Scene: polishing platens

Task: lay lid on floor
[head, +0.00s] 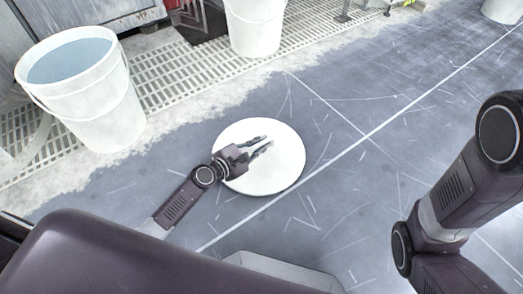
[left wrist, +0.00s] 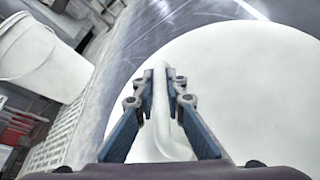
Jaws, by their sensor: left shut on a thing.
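The lid (head: 283,170) is a round white disc, seen in the head view on or just above the grey floor (head: 345,175); I cannot tell whether it touches. It also fills much of the left wrist view (left wrist: 245,75). My left gripper (head: 263,144) lies over the lid's upper middle. In the left wrist view its two fingers (left wrist: 167,85) are closed on a white handle bar of the lid. My right arm shows at the right of the head view, but its gripper is out of view.
A white bucket with bluish water (head: 90,110) stands at the left on a pale grating (head: 170,85). Another white bucket (head: 255,30) stands at the top middle. A white line (head: 375,130) crosses the floor. The floor right of the lid is clear.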

